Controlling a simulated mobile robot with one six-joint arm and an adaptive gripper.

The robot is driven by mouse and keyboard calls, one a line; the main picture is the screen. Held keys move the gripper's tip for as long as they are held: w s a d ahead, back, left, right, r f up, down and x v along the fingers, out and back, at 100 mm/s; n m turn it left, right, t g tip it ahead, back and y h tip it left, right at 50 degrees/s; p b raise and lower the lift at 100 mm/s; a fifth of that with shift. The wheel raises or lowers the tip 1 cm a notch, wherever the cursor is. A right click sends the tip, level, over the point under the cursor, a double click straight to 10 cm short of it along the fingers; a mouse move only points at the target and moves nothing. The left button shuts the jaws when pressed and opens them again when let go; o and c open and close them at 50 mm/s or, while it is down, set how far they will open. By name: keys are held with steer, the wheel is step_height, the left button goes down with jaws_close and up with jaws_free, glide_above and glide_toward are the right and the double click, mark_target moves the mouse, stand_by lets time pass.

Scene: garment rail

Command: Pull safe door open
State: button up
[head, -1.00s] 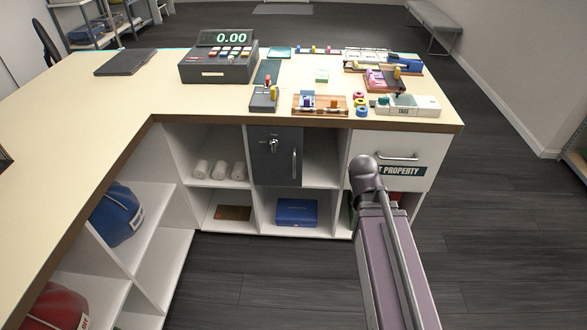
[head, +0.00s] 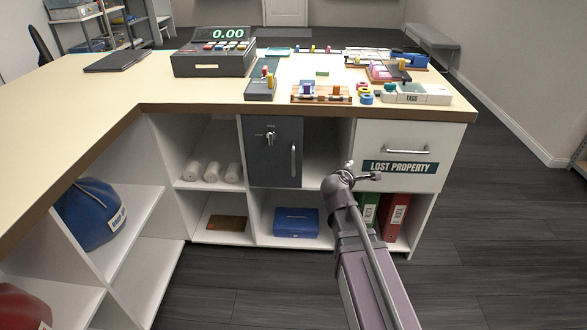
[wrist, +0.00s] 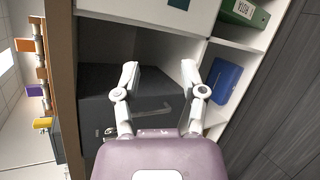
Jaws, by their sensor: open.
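The dark grey safe door (head: 262,165) is in the cubby unit under the counter and looks shut. In the wrist view the scene is turned sideways, with the safe door (wrist: 100,85) ahead of my gripper (wrist: 174,70). The gripper's two fingers are spread, with nothing held. The handle (wrist: 152,110) shows in the gap between them; I cannot tell how near it is. In the head view my arm is right of the safe.
An empty cubby lies right of the safe, then a "LOST PROPERTY" drawer (head: 399,168). A blue box (head: 296,222) is below, with green and red binders (head: 396,215) to its right. The counter (head: 200,95) overhangs above, bearing a cash register (head: 213,62).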

steer(key=w+a+f+n+t+y+b, duration=0.3)
steer(key=w+a+f+n+t+b, duration=0.1)
steer(key=a+n+b, duration=0.4)
steer(key=n+t+y+b, duration=0.1)
steer(key=n+y+b, duration=0.45)
steer(key=n, duration=0.65)
glide_toward(294, 157)
steer(key=s, duration=0.3)
steer(key=shift+s+d+f, duration=0.1)
steer(key=shift+d+f, duration=0.05)
steer(key=shift+d, duration=0.05)
steer(key=w, duration=0.4)
steer(key=w+a, duration=0.1)
steer(key=w, duration=0.4)
steer(key=w+a, duration=0.1)
steer(key=w, duration=0.3)
steer(key=shift+w+a, duration=0.1)
steer(key=shift+w, duration=0.25)
jaws_close()
